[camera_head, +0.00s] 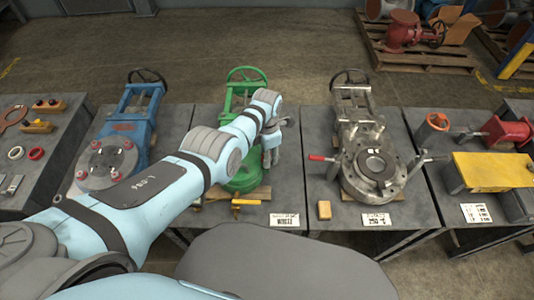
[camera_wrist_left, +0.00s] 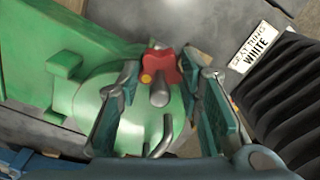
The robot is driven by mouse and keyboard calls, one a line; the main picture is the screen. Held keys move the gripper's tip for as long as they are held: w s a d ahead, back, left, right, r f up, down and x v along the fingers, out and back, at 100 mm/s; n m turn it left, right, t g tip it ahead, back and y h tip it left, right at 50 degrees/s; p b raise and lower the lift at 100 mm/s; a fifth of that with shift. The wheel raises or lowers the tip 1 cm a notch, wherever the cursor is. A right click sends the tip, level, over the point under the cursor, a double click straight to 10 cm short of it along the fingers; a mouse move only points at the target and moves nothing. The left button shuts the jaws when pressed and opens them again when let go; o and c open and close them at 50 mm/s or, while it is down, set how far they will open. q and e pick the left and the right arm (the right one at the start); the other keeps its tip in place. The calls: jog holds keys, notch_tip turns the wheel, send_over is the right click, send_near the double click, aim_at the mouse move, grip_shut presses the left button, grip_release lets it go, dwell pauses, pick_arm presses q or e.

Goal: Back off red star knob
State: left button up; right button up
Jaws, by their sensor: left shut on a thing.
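The red star knob (camera_wrist_left: 164,67) shows in the left wrist view at the top of a grey stem, over the rounded body of the green valve (camera_wrist_left: 88,100). My left gripper (camera_wrist_left: 161,76) has its teal fingers on both sides of the knob and is shut on it. In the head view the green valve (camera_head: 240,178) stands on the middle bench, and my left gripper (camera_head: 271,150) reaches down at its right side. The knob is hidden there by my arm and gripper. My right gripper is not in view.
A blue valve (camera_head: 128,130) stands to the left and a grey valve (camera_head: 374,160) with a red-tipped lever to the right. A wooden block (camera_head: 324,210) and a yellow-handled part (camera_head: 246,205) lie near the benches' front edges.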

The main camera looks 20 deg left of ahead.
pick_arm(q)
jog(key=o, duration=1.2)
jog(key=shift+c, duration=0.2)
jog(key=shift+r, duration=0.1)
jog(key=shift+w+r, duration=0.1)
jog(key=shift+r, duration=0.25)
notch_tip(320, 180, up, 11)
jog(key=shift+r, duration=0.1)
jog(key=shift+d, duration=0.1)
